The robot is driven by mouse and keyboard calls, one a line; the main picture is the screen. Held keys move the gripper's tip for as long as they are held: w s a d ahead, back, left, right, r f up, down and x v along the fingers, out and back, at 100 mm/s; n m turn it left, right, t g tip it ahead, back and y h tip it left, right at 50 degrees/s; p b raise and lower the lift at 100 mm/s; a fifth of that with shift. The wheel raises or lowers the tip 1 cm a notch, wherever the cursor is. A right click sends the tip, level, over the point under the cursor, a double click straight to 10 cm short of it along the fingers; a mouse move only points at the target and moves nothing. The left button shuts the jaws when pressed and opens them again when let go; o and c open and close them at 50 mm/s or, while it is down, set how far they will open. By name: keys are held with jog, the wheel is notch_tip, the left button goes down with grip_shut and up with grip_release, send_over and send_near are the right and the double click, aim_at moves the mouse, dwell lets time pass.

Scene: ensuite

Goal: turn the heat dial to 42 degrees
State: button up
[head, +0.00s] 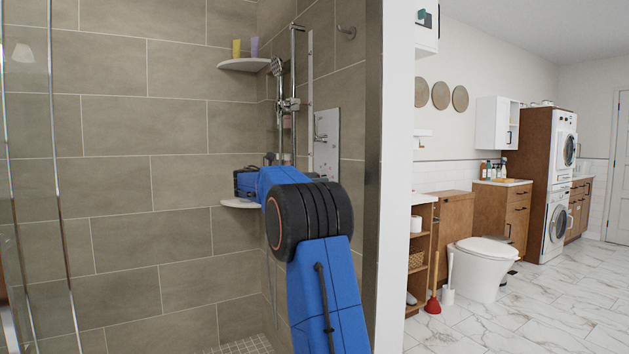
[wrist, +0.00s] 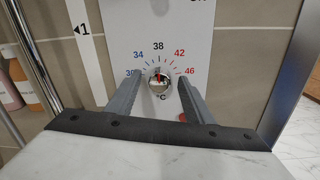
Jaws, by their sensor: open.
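The heat dial (wrist: 158,82) is a small round knob on a white wall panel (wrist: 190,40). Its printed scale reads 30, 34 and 38 in blue to black, then 42 and 46 in red. A red mark on the knob points roughly up, near 38. My gripper (wrist: 160,84) is open, with one grey finger to the left of the dial and one to the right. I cannot tell whether either finger touches the knob. In the head view the white panel (head: 327,145) hangs on the shower wall; my gripper is not clearly visible there.
A shower rail (head: 292,90) stands left of the panel. Corner shelves (head: 244,64) hold bottles. A glass screen is at the far left, and a white wall end (head: 397,180) is close on the right. Bottles (wrist: 22,92) show at left in the wrist view.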

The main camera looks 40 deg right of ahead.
jog(key=shift+c, duration=0.6)
jog(key=c, duration=0.9)
jog(key=shift+m, duration=0.4)
jog(key=shift+s+f+m, duration=0.1)
jog(key=shift+f+m, duration=0.05)
jog(key=shift+m, duration=3.35)
jog(key=o, duration=1)
